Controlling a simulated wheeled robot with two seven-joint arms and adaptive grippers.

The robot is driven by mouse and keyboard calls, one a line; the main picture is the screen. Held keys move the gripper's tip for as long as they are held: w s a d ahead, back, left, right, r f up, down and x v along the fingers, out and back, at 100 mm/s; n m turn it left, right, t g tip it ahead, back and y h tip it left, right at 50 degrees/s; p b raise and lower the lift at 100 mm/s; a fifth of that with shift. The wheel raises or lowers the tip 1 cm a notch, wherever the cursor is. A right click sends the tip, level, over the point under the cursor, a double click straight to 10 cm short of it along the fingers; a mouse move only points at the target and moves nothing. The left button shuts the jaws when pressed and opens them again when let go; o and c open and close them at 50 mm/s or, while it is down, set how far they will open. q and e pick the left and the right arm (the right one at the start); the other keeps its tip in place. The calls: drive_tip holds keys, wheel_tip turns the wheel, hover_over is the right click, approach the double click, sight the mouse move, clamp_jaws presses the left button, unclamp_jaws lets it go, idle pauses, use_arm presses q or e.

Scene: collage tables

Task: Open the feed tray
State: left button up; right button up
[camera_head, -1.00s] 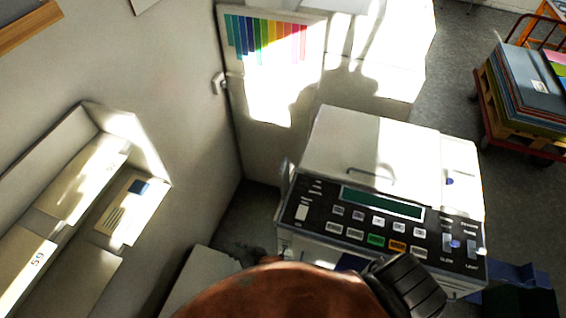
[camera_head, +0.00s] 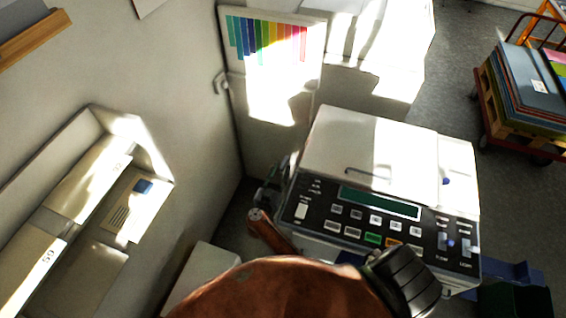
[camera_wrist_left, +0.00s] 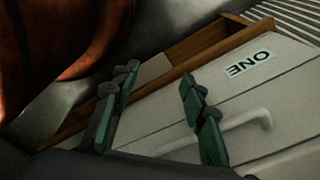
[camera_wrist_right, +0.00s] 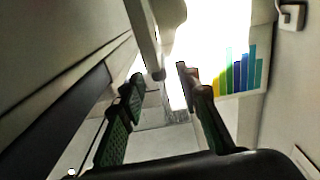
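The white copying machine (camera_head: 365,145) stands at the centre of the head view, with a dark control panel (camera_head: 330,215) on its front edge. My right gripper (camera_head: 278,180) is at the machine's left side. In the right wrist view my right gripper (camera_wrist_right: 160,75) is open, and a pale bar (camera_wrist_right: 146,35) ends close to its fingertips. I cannot tell whether this bar belongs to the feed tray, or whether it is touched. The feed tray is not clearly visible in the head view. My left gripper (camera_wrist_left: 158,80) is open and empty in the left wrist view.
Below the left gripper is a pale drawer front labelled ONE (camera_wrist_left: 250,65) with a handle (camera_wrist_left: 230,130). A cart of boards (camera_head: 530,85) stands at the right. Open floor (camera_head: 445,75) lies between.

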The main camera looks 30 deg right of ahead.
sight(284, 162)
drive_tip(key=shift+x, duration=2.3)
clamp_jaws()
